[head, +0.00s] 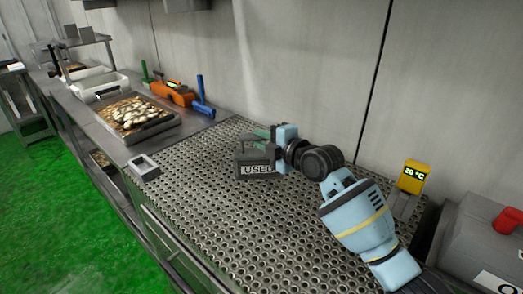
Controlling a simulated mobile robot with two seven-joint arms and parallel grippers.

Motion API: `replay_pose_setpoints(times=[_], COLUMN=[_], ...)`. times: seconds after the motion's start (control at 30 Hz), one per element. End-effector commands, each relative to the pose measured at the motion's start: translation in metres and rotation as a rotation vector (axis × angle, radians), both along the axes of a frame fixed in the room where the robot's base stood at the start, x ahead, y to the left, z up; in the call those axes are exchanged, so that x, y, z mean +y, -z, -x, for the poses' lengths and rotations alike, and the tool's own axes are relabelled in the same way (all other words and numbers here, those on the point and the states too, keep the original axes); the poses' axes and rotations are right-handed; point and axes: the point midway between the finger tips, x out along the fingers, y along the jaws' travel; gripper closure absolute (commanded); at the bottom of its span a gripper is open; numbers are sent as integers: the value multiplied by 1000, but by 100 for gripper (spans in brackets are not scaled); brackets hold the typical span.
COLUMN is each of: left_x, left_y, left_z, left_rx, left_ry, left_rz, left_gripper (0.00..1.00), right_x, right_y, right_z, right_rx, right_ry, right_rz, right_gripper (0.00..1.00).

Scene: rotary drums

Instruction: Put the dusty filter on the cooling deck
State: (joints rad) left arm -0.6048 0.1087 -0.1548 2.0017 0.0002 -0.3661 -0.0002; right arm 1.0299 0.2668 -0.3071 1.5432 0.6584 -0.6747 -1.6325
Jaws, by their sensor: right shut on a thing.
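The dusty filter (255,160) is a dark grey block with a "USED" label on its front. My right gripper (275,150) is shut on it, and the gripper's fingers are largely hidden behind and beside the block. The filter is over the cooling deck (230,225), a perforated metal surface with many round holes. I cannot tell whether the filter touches the deck or hangs slightly above it. My right arm reaches in from the lower right. My left gripper is not in view.
A yellow thermometer (412,177) reading about 20 °C stands at the deck's right end. A tray of pale pieces (135,115), an orange device (174,92) and a blue-handled tool (203,98) lie beyond the left end. A small grey box (144,168) sits at the front left. The front deck is clear.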

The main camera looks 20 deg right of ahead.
Motion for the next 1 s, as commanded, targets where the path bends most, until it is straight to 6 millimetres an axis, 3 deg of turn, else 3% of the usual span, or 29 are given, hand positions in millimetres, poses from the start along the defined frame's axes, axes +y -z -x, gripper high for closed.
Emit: replay_pose_setpoints(times=[0.27,0.53,0.97,1.0], left_x=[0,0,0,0], left_y=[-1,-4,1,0], left_z=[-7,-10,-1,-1], left_rx=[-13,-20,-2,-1], left_ry=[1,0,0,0], left_rz=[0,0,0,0], left_gripper=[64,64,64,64], right_x=[1,1,0,1], right_y=[2,32,39,39], right_z=[-4,-4,-4,-4], right_rx=[-2,-1,-1,1], right_ry=[0,1,0,0], right_rz=[-1,-3,0,0], right_gripper=[100,100,100,77])
